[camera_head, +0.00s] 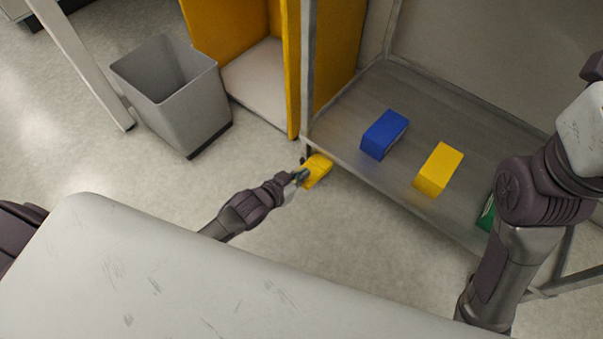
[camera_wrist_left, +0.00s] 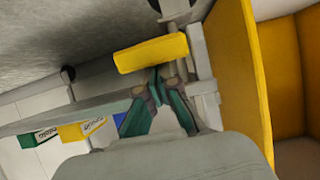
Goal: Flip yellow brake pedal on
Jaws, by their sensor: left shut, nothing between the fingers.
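The yellow brake pedal (camera_head: 317,170) sticks out at the near left corner of the metal cart, low beside its post. It also shows as a yellow block in the left wrist view (camera_wrist_left: 152,53). My left gripper (camera_head: 299,176) is at the pedal's left side, its fingertips at or very close to its edge. In the left wrist view the teal fingers (camera_wrist_left: 159,84) are shut with nothing between them, and the tips meet at the pedal's edge. I cannot tell whether they touch it. My right arm is at the right, but its gripper is out of view.
The metal cart shelf (camera_head: 345,125) holds a blue box (camera_head: 384,134), a yellow box (camera_head: 438,169) and a partly hidden green box (camera_head: 487,213). A yellow cabinet (camera_head: 292,70) stands left of the cart. A grey bin (camera_head: 175,95) stands further left. Floor between bin and cart is clear.

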